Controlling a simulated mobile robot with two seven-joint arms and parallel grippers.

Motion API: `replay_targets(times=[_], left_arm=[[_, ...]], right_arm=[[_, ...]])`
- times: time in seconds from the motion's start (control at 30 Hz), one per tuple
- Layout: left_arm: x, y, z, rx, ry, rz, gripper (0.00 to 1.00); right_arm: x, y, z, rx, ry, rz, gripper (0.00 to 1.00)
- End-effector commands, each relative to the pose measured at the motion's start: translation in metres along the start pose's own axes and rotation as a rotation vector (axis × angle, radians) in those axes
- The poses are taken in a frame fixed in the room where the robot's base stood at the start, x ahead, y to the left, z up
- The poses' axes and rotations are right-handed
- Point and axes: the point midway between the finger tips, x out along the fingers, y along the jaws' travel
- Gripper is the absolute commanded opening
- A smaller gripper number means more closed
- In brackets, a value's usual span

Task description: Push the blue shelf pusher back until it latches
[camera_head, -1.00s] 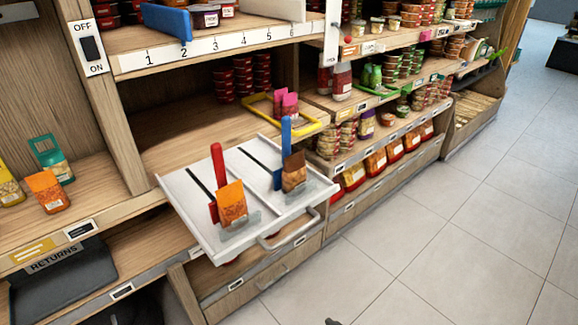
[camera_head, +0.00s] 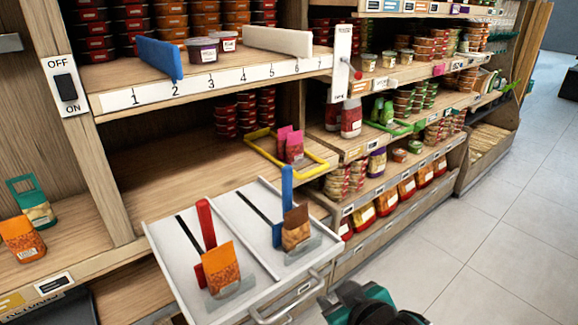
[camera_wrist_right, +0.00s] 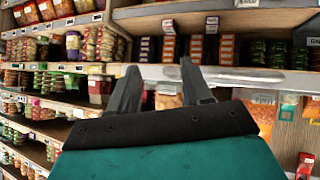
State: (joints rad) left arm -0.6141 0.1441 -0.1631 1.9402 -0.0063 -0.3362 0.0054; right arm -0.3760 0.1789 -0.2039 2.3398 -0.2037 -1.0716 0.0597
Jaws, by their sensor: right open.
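The blue shelf pusher (camera_head: 286,206) stands upright in the right slot of a pulled-out white tray (camera_head: 231,207). A brown pouch (camera_head: 296,228) stands in front of it, against a clear stop. A red pusher (camera_head: 205,225) with an orange pouch (camera_head: 221,268) stands in the left slot. My right gripper (camera_head: 335,297), dark fingers on a teal body, is at the bottom edge of the head view, to the right of the tray and apart from the pusher. In the right wrist view its two fingers (camera_wrist_right: 160,70) are spread and empty, facing shelves. My left gripper is not in view.
The tray has a front handle (camera_head: 290,300). A numbered shelf (camera_head: 110,75) with a blue divider (camera_head: 159,58) overhangs behind it. A yellow frame (camera_head: 308,171) with pink packs lies behind the tray at right. The floor (camera_head: 490,225) at right is clear.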

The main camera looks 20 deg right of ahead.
Motion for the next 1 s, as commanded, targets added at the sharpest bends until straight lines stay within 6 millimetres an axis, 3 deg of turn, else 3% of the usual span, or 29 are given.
replay_targets(times=[0.07, 0.27, 0.43, 0.57, 0.7, 0.8, 0.9, 1.0], left_arm=[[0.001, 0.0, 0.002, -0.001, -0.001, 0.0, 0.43], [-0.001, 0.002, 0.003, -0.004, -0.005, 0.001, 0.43], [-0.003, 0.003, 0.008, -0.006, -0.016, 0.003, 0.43], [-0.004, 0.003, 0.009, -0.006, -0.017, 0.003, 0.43], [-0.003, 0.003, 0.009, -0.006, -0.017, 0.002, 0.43], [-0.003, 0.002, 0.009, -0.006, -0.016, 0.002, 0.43], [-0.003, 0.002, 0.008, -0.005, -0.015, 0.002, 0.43], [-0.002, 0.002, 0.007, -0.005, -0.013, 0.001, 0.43]], right_arm=[[-0.007, 0.007, -0.01, 0.0, -0.002, 0.025, 0.49], [-0.002, 0.019, -0.081, -0.069, 0.26, 0.099, 0.49], [-0.013, 0.022, -0.154, -0.159, 0.54, 0.159, 0.49], [-0.039, 0.016, -0.223, -0.281, 0.83, 0.205, 0.49], [-0.088, -0.011, -0.294, -0.498, 1.206, 0.231, 0.49], [-0.124, -0.042, -0.325, -0.697, 1.454, 0.223, 0.49], [-0.153, -0.076, -0.338, -0.934, 1.667, 0.189, 0.49], [-0.168, -0.108, -0.337, -1.208, 1.827, 0.131, 0.49]])
